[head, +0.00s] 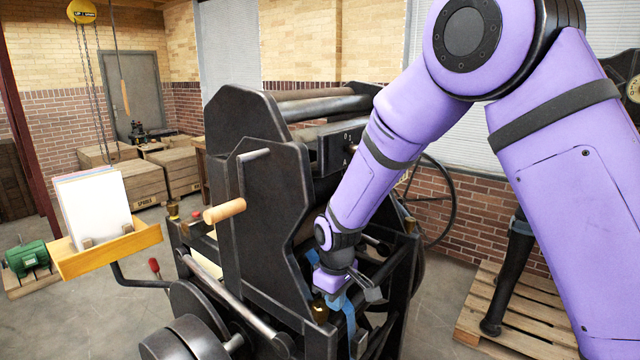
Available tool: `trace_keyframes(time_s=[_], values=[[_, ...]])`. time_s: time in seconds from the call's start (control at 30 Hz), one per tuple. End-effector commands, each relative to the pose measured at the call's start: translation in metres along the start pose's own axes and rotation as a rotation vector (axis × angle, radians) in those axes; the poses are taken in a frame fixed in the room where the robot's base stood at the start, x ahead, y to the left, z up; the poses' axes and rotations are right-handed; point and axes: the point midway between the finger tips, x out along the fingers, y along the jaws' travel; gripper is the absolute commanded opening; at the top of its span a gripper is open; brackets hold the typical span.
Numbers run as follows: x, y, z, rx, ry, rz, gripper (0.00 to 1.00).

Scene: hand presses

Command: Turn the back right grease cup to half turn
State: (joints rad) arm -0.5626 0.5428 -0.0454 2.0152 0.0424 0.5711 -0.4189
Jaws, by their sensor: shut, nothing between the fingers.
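The black hand press (265,215) fills the middle of the head view. A small brass grease cup (410,225) stands on the far right corner of its frame, upright and apart from my gripper. Another brass cup (320,310) sits on the near right corner, just left of my gripper. A brass cup (173,210) is on the left side of the frame. My gripper (371,293) is low over the right side of the frame, shut and empty, nearer than the far right cup. Any mark showing the cup's turn is too small to read.
A blue strip (349,318) hangs beside my gripper. A wooden-handled lever (225,210) juts from the press's left. A paper tray (105,250) stands left. A spoked wheel (450,195) is behind the far right cup. Bare floor shows between press and pallet (530,320).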

Motion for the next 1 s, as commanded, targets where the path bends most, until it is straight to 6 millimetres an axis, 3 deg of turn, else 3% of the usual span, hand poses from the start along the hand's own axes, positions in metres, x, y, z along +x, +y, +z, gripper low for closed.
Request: trace_keyframes(time_s=[0.03, 1.0], values=[[0.01, -0.006, 0.006, -0.004, -0.021, -0.01, 0.0], [0.01, -0.033, 0.005, -0.012, -0.023, -0.014, 0.0]])
